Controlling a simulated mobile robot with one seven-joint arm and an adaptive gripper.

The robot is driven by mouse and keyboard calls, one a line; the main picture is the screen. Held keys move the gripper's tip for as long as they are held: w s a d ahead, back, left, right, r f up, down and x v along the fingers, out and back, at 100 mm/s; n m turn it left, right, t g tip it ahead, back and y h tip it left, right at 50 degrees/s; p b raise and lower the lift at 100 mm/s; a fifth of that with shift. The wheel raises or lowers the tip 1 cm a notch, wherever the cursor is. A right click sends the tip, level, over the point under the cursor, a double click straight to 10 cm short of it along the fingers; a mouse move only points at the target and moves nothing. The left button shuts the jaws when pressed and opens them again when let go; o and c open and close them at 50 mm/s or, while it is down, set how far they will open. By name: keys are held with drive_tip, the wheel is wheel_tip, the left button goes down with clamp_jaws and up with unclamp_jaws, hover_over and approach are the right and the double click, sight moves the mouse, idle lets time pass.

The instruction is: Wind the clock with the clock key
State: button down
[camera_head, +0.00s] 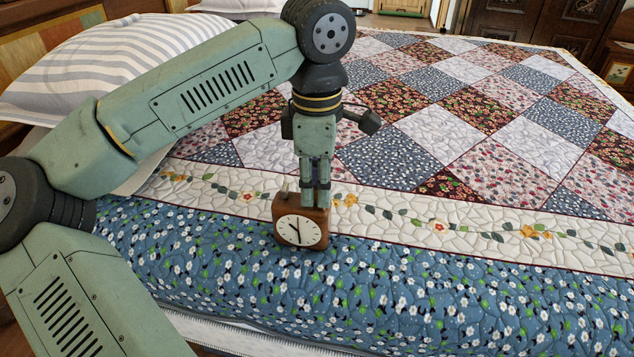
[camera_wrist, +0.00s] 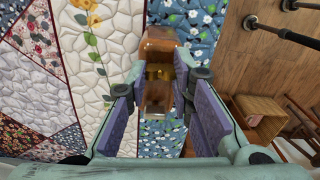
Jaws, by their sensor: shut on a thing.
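A small brown wooden clock (camera_head: 284,213) with a round white dial and dark hands stands near the front edge of the bed. My gripper (camera_head: 315,198) points down over its right part, and the fingers appear shut on the clock's top. In the wrist view the brown clock (camera_wrist: 156,42) lies between the purple finger pads of my gripper (camera_wrist: 160,86). A yellowish detail shows on it, and I cannot tell whether this is the clock key. I cannot clearly make out a key.
The patchwork quilt (camera_head: 450,292) is open and flat to the right. A striped pillow (camera_head: 110,65) lies at the left behind my arm. The wrist view shows wooden floor and a small wooden box-like piece (camera_wrist: 262,117) beyond the bed's edge.

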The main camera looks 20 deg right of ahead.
drive_tip(key=m, duration=0.4)
drive_tip(key=shift+m, duration=0.4)
drive_tip(key=m, duration=0.3)
drive_tip(key=shift+m, duration=0.3)
drive_tip(key=m, duration=0.3)
drive_tip(key=shift+m, duration=0.3)
drive_tip(key=m, duration=0.3)
drive_tip(key=shift+m, duration=0.3)
drive_tip(key=m, duration=1.3)
drive_tip(key=shift+p, duration=0.35)
drive_tip(key=c, duration=1.4)
unclamp_jaws()
